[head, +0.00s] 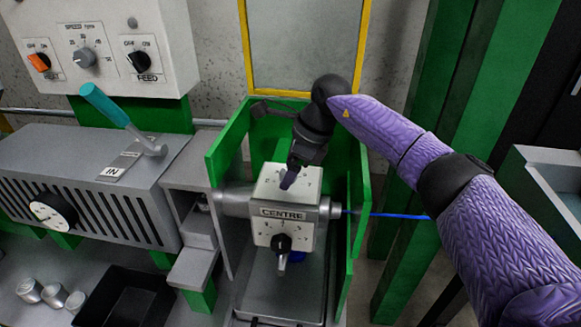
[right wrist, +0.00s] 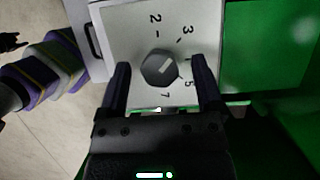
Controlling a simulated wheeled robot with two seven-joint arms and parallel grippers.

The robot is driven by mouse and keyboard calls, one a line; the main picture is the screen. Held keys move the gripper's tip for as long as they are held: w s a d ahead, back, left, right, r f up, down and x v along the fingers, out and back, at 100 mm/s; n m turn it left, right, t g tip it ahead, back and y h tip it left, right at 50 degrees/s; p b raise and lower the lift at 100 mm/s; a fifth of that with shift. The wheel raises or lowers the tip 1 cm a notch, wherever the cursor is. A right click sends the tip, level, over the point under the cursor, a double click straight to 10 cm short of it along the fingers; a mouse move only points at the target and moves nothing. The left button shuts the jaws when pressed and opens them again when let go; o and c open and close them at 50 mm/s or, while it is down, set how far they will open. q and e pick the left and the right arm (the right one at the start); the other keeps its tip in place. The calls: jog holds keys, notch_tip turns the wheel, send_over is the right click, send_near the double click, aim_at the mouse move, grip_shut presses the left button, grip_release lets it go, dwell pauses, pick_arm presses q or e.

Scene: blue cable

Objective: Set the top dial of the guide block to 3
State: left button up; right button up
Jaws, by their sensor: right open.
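The guide block (head: 304,213) is a pale metal block with a CENTRE label and a black front knob (head: 281,243). In the right wrist view, its white top face (right wrist: 125,25) carries a grey top dial (right wrist: 160,68) with numbers around it, 2 and 3 among them.
Green plates (head: 226,140) stand on both sides of the block. A blue cable (head: 390,215) runs out of its right side. At left are a grey vented box (head: 75,180) with a teal-handled lever (head: 105,105), and a control panel (head: 105,45). A black tray (head: 120,297) lies below.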

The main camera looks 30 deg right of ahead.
pick_arm(q)
jog(key=d+r+p, duration=0.1)
jog(key=w+d+r+p, duration=0.1)
jog(key=shift+w+r+p, duration=0.3)
jog(key=shift+p, duration=0.05)
pick_arm(e)
jog(key=v, duration=1)
pick_arm(q)
jog(key=shift+s+a, duration=0.1)
jog(key=shift+a, duration=0.05)
